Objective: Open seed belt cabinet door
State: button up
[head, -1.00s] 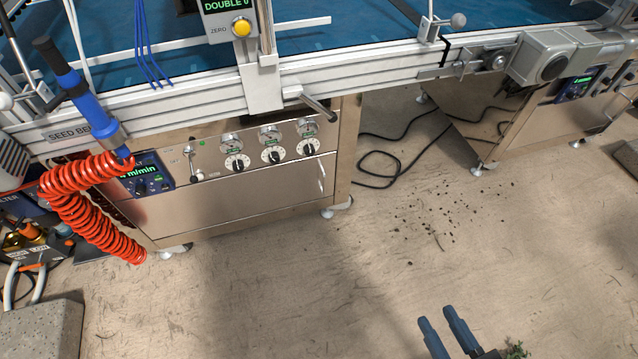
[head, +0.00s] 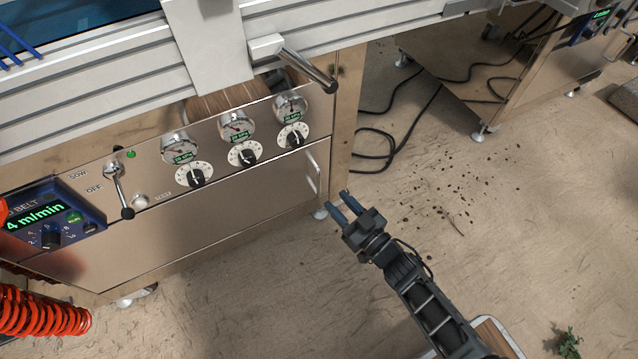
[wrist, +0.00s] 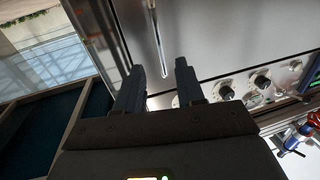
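The seed belt cabinet door (head: 200,225) is the plain shiny metal panel below the row of dials, and it looks closed. Its slim vertical bar handle (head: 313,173) is near the door's right edge. In the wrist view the handle (wrist: 158,42) shows as a bright bar just beyond the fingertips, on the door (wrist: 205,30). My gripper (head: 338,202) is to the right of and slightly below the handle, apart from it in the head view. The two fingers (wrist: 156,80) are spread with nothing between them.
A metal lever (head: 305,65) juts out above. A red coiled hose (head: 40,312) hangs at lower left. Cables and scattered soil (head: 445,205) lie on the floor at right.

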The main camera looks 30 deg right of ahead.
aim_at(320, 184)
jog(key=w+b, duration=0.1)
jog(key=w, duration=0.2)
jog(key=w+a+b, duration=0.1)
jog(key=w, duration=0.2)
jog(key=shift+w+a, duration=0.2)
jog(key=shift+w, duration=0.15)
grip_shut()
dwell(0.4)
